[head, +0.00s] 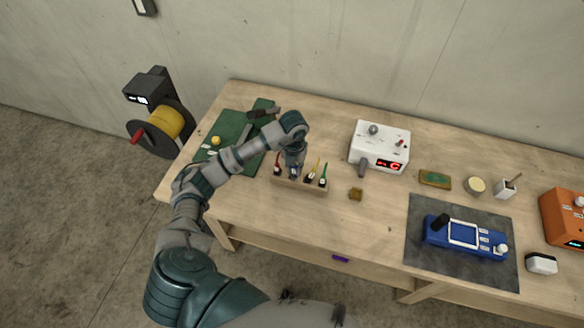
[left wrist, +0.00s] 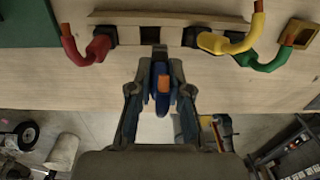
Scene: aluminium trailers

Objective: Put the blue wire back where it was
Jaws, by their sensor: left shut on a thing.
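My left gripper (head: 293,168) is above the wooden rack (head: 311,188) on the table. In the left wrist view the gripper (left wrist: 160,84) is shut on the blue wire (left wrist: 155,73), whose orange end faces the camera. The wire is near the middle of the rack (left wrist: 215,20), below a dark square hole (left wrist: 150,33); I cannot tell whether it touches the rack. The red wire (left wrist: 76,48) stands left of it. The yellow wire (left wrist: 240,42) and green wire (left wrist: 265,62) stand to the right. My right gripper is not in view.
A green mat (head: 226,132) with tools lies left of the rack. A white box with a red display (head: 379,147) stands behind right. A small brown block (head: 355,194) is right of the rack. A blue device (head: 465,238) sits on a grey mat (head: 425,207) farther right.

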